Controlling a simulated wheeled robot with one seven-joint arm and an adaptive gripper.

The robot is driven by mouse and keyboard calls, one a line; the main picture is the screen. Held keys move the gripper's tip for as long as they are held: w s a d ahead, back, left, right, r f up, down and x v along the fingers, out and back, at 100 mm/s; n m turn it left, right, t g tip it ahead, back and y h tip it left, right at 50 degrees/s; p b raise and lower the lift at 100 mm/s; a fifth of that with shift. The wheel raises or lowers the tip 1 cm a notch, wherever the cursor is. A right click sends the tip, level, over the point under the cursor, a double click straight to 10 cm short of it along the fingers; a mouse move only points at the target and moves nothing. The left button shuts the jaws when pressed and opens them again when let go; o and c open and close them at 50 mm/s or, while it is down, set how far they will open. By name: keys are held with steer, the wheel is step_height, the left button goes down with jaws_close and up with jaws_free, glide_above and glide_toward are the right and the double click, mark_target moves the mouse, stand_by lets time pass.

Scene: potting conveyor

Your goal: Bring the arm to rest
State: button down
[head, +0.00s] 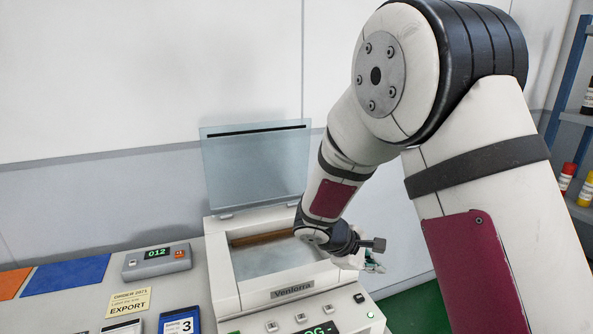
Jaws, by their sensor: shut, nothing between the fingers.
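My arm reaches in from the right. Its wrist hangs over the right side of a white machine marked "Venforra" (225,285). My gripper (373,263) is at the end of the wrist, near the machine's right edge. It is small and partly hidden by the wrist, and it looks shut with nothing in it. I cannot tell whether it touches the machine.
The machine's clear lid (255,170) stands open, and a brown bar (262,238) lies inside. Left on the bench are a display box reading 012 (157,262), an EXPORT note (129,302), a blue mat (66,274) and an orange mat (12,283). Shelves (575,118) with bottles stand right.

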steer(key=s+d+r+m+y, duration=0.1)
steer(key=s+d+r+m, duration=0.1)
steer(key=s+r+m, duration=0.5)
steer(key=s+a+r+m+t+y, duration=0.1)
steer(key=s+r+m+y, duration=0.1)
steer(key=s+r, duration=0.5)
steer(key=s+a+r+m+t+y, duration=0.1)
steer(key=s+r+y, duration=0.4)
steer(key=s, duration=0.8)
step_height(320, 180, up, 2)
steer(key=shift+s+a+r+m, duration=0.1)
steer(key=shift+s+a+m, duration=0.35)
steer(key=shift+m, duration=0.75)
steer(key=shift+w+a, duration=0.15)
steer(key=shift+a, duration=0.3)
